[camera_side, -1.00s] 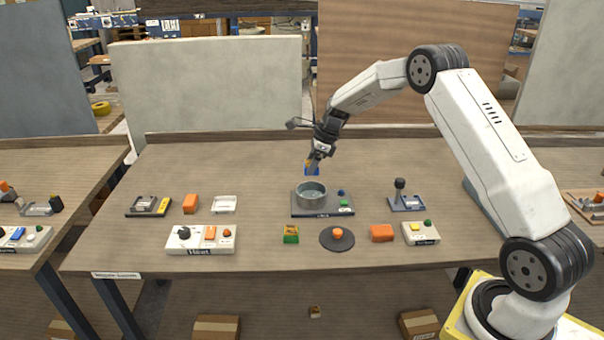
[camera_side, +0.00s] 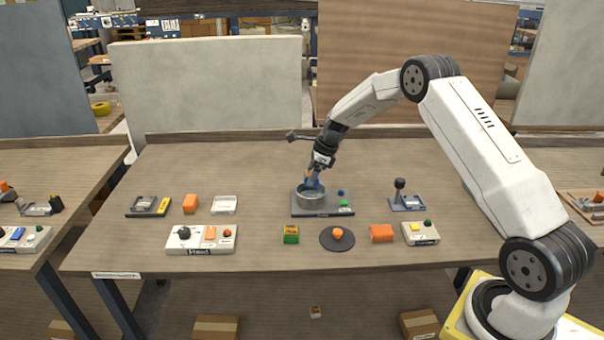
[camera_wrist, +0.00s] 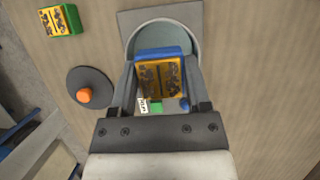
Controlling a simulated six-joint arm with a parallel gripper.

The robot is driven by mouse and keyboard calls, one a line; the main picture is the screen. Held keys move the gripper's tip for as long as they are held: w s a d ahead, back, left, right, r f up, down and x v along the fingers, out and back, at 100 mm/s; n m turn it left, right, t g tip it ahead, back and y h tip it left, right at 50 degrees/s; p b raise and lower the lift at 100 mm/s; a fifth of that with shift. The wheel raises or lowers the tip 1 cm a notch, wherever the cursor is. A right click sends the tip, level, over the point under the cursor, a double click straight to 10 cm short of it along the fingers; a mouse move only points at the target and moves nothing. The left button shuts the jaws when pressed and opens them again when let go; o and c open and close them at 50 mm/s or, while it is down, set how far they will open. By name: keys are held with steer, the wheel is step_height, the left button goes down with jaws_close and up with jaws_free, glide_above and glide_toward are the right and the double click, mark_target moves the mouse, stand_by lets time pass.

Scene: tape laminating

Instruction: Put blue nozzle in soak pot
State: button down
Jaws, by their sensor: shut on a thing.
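The blue nozzle (camera_wrist: 158,52) is a blue block with an orange, dark-printed face, seen between my fingers in the wrist view. My gripper (camera_side: 314,182) is shut on it, right over the soak pot. The soak pot (camera_side: 311,200) is a round grey metal pot on a dark base with a blue and a green button. In the side view the nozzle's lower end is at the pot's mouth. In the wrist view the pot's rim (camera_wrist: 131,42) shows around and behind the nozzle. How deep the nozzle sits in the pot is hard to tell.
A green block with an orange face (camera_side: 291,234), a dark disc with an orange knob (camera_side: 337,238) and an orange block (camera_side: 381,233) lie in front of the pot. A lever device (camera_side: 402,199) stands to the right. The table behind the pot is clear.

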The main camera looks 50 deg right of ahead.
steer(key=shift+f, duration=2.35)
steer(key=shift+f, duration=0.75)
stand_by(0.5)
jaws_free()
steer(key=v, duration=0.7)
steer(key=shift+r, duration=0.35)
steer(key=shift+s, duration=0.15)
steer(key=s+a+r+n+g+h, duration=0.15)
steer(key=s+a+r+n, duration=0.35)
steer(key=s+a+n, duration=0.65)
steer(key=s+a+n+h, duration=0.1)
steer(key=s+a+n, duration=0.3)
steer(key=s+n, duration=0.3)
steer(key=s+a+n, duration=0.4)
steer(key=s+n, duration=0.3)
steer(key=n, duration=0.1)
steer(key=shift+s+r+t+h, duration=0.2)
steer(key=shift+r+t+h, duration=0.15)
steer(key=shift+r+t, duration=0.1)
